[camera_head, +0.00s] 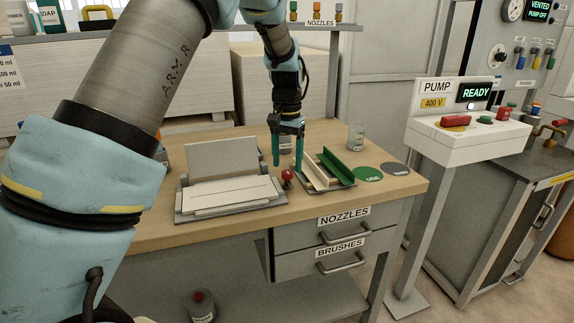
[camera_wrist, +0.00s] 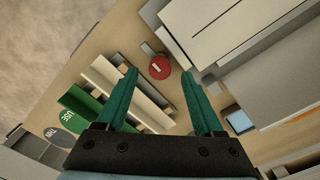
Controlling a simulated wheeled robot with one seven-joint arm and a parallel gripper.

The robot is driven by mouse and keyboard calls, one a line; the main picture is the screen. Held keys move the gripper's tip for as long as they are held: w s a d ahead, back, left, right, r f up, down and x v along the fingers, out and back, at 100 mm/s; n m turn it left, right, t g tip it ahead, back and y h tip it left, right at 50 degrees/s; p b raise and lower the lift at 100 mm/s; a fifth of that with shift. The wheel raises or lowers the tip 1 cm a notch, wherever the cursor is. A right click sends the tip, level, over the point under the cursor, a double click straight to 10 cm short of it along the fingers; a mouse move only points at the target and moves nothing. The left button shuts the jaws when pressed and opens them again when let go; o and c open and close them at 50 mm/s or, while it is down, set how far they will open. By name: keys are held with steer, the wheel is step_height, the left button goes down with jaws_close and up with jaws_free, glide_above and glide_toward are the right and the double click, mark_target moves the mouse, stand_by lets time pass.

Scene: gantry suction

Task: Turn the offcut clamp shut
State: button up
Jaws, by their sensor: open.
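The offcut clamp looks to be the grey fixture (camera_head: 228,205) on the workbench, with a pale flat piece and a raised pale panel behind it. A red knob (camera_head: 287,175) stands at its right side; in the wrist view the knob (camera_wrist: 160,67) is round with a small pale mark, beside a short grey bar. My gripper (camera_head: 287,166) points down over the knob, its two green fingers open and empty. In the wrist view the knob lies between the fingertips (camera_wrist: 158,73). I cannot tell whether the fingers reach down around it, or how far the clamp is turned.
A tray (camera_head: 343,186) with white and green angled strips stands close right of my gripper. Green (camera_head: 361,174) and grey (camera_head: 395,169) discs lie beyond it. A clear cup (camera_head: 356,138) stands behind. The pump console (camera_head: 468,130) stands right of the workbench (camera_head: 405,188).

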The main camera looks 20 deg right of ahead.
mark_target(289, 180)
steer(key=shift+f, duration=1.2)
jaws_close()
